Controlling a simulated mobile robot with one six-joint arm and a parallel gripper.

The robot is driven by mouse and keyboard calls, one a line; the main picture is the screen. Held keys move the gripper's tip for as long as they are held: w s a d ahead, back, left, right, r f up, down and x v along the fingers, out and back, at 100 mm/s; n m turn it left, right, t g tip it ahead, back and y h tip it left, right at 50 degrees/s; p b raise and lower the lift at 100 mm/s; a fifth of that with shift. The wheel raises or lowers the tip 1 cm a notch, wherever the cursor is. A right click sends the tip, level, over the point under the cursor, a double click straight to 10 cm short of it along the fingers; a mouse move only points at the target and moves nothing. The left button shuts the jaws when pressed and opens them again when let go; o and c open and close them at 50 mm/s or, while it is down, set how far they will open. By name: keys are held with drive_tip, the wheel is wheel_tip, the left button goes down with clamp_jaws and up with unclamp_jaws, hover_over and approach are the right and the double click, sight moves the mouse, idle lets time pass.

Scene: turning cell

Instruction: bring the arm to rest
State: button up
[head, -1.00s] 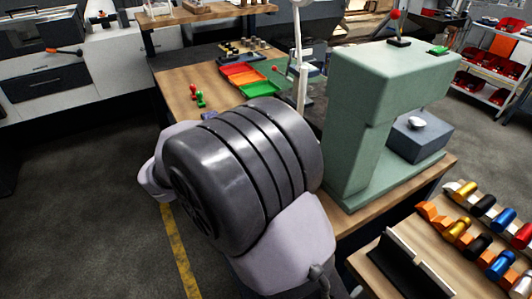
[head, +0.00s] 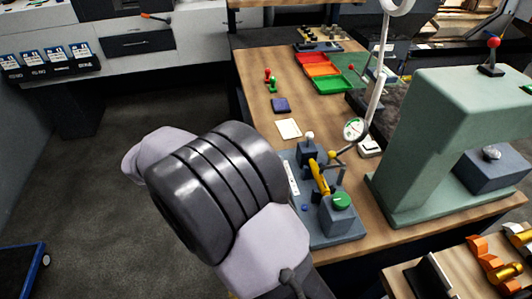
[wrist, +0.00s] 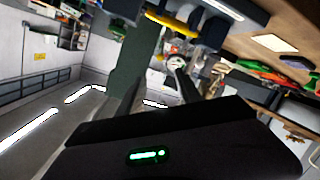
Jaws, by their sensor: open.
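My arm stands at the lower left in the head view, with a large dark ribbed joint and pale links. It is folded beside the wooden workbench (head: 265,75); its end is hidden there. My gripper (wrist: 157,88) shows in the wrist view beyond its dark housing with a green light. Its fingers are apart and I see nothing held between them.
A bench fixture (head: 345,228) with a yellow part (head: 319,178) and a green knob (head: 341,201) stands close right of my arm. A dial gauge (head: 353,130) is behind it. A green machine (head: 425,150) stands at right. Dark floor (head: 95,180) at left is open.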

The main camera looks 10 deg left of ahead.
idle(0.3)
drive_tip(key=s+d+r+g+y, duration=0.1)
drive_tip(key=d+g, duration=0.1)
drive_tip(key=d, duration=0.3)
drive_tip(key=s+d+r+n+g+y, duration=0.1)
drive_tip(key=s+d+y, duration=0.1)
drive_tip(key=d, duration=0.3)
drive_tip(key=s+d+r+g+y, duration=0.1)
drive_tip(key=s+d+g+y, duration=0.1)
drive_tip(key=d, duration=0.4)
drive_tip(key=shift+s+r+n+g, duration=0.1)
drive_tip(key=shift+s+n+g, duration=0.05)
drive_tip(key=shift+n+g, duration=0.15)
drive_tip(key=s+d+t+y, duration=0.2)
drive_tip(key=s+t+y, duration=0.2)
drive_tip(key=s+y, duration=0.7)
drive_tip(key=shift+s+r+t, duration=0.15)
drive_tip(key=shift+s+t, duration=0.25)
drive_tip(key=shift+s, duration=0.3)
